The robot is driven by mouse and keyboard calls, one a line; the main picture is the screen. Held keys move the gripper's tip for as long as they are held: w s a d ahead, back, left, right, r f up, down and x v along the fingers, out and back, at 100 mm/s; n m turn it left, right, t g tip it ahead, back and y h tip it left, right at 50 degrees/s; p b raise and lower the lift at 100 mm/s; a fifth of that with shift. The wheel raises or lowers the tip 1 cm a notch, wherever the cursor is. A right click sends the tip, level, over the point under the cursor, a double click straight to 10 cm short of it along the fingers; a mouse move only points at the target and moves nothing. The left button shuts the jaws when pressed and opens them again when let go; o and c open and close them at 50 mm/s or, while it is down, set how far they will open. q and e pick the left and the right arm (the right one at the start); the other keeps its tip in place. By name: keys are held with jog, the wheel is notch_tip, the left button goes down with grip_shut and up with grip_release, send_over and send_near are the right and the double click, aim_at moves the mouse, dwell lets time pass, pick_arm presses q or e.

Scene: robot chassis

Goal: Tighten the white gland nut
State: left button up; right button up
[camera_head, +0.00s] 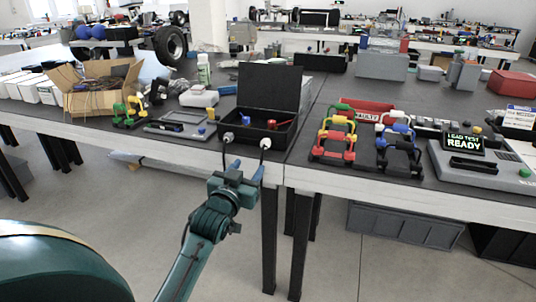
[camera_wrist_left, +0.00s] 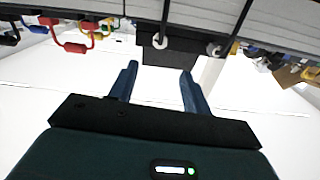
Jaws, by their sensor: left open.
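Two white gland nuts sit on the front wall of an open black box (camera_head: 285,135), at the table's front edge. My left gripper (camera_head: 247,168) is open and empty, in front of and below the nuts, touching neither. Its two blue fingers (camera_wrist_left: 160,72) stand apart. My right gripper is not in view.
A grey device (camera_head: 180,126) and a cardboard box (camera_head: 92,88) are left of the black box. Coloured clamps (camera_head: 335,140) and a tester reading "LEAD TEST READY" (camera_head: 485,165) are on the right. The space before the table edge is free around my left gripper.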

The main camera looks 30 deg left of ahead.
aim_at(265, 144)
pick_arm(q)
jog(key=b+x, duration=0.2)
jog(key=x, duration=1)
jog(key=shift+w, duration=0.1)
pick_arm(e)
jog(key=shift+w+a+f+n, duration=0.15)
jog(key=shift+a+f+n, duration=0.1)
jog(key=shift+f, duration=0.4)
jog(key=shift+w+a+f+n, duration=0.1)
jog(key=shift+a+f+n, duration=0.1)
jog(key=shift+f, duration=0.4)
pick_arm(q)
jog(key=shift+c, duration=0.2)
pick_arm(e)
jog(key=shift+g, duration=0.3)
pick_arm(q)
jog(key=c, duration=0.9)
